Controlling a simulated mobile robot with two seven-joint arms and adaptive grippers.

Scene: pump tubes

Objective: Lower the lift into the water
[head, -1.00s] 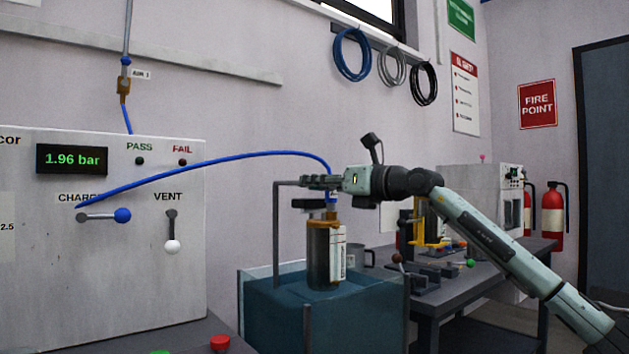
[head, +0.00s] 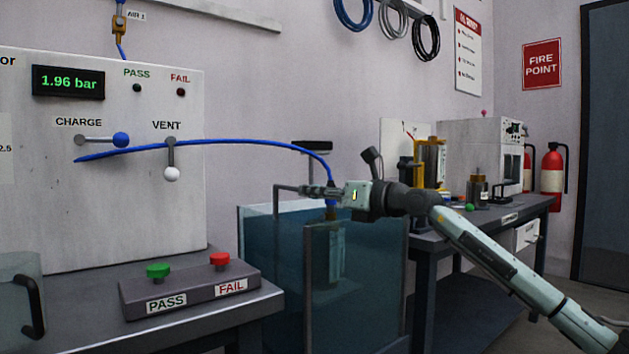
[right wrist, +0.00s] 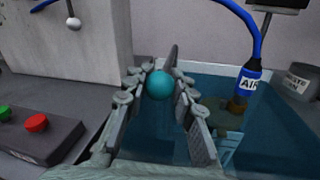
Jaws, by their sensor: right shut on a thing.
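My right gripper (head: 312,191) is shut on the teal ball knob (right wrist: 158,85) of the lift, above the water tank (head: 243,240). The lift's grey bent rod (head: 276,205) rises at the tank's left side. The metal canister (head: 337,258) hangs upright in the blue water, blurred by the glass. The blue air hose (head: 250,144) runs in an arc to its top. In the right wrist view the AIR connector (right wrist: 250,85) sits on a brass fitting (right wrist: 237,105) to the right of the knob. My left gripper is not in view.
A test panel (head: 130,225) reads 1.96 bar at left, with CHARGE and VENT levers. A button box (head: 190,287) with green and red buttons stands in front. A bench (head: 500,225) with fixtures is behind my right arm. A glass jug (head: 20,300) is at lower left.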

